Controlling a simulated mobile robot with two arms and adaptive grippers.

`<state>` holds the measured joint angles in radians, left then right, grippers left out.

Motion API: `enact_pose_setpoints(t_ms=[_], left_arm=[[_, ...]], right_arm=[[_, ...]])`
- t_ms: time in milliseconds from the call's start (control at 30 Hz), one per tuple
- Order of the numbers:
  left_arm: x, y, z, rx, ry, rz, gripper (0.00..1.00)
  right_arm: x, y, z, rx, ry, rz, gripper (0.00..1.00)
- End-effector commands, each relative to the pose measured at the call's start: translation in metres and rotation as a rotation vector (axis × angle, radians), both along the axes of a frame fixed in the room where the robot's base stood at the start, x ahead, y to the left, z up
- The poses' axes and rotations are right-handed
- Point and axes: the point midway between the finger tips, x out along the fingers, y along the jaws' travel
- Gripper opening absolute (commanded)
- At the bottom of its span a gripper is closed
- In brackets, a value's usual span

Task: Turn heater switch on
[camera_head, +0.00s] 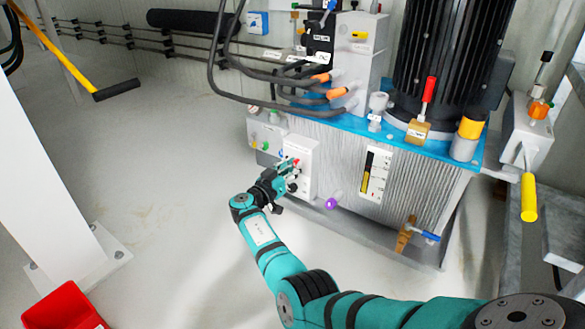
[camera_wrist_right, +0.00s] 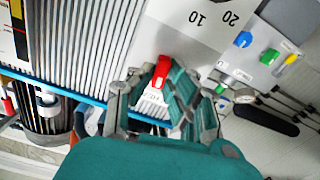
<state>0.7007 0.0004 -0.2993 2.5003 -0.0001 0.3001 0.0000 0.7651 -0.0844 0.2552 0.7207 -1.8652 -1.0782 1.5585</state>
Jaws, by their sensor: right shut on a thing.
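The heater switch shows in the right wrist view as a red handle (camera_wrist_right: 161,72) on a pale panel, beside a dial face with the numbers 10 and 20 (camera_wrist_right: 210,17). In the head view the switch box (camera_head: 300,160) is a white box on the front of the grey ribbed tank. My right gripper (camera_head: 289,175) is at this box, and in the right wrist view its fingers (camera_wrist_right: 157,88) are closed around the red handle. The fingers partly hide the box and the handle's base. My left gripper is not in view.
The ribbed tank (camera_head: 335,150) carries a blue top, a black motor (camera_head: 452,50) and several cables. Blue and green knobs (camera_wrist_right: 243,39) sit near the switch. A level gauge (camera_head: 375,175) is to its right. The floor at left is mostly clear, with a red bin (camera_head: 62,308) at lower left.

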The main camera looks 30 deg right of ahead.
Motion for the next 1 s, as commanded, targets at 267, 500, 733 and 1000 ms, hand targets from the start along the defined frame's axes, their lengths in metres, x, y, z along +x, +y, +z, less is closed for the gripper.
enact_pose_setpoints(t_ms=[267,500,733,1000], left_arm=[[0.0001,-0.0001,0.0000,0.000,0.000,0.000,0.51],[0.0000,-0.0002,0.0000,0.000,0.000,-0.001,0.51],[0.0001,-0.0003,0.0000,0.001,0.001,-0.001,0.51],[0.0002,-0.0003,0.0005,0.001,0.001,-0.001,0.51]], right_arm=[[0.0017,-0.0006,0.0016,-0.096,0.220,0.003,0.00],[0.0024,-0.0005,0.0014,-0.183,0.431,0.002,0.00],[0.0031,-0.0001,0.0010,-0.259,0.614,0.002,0.00],[0.0038,0.0001,0.0006,-0.322,0.767,0.004,0.00]])
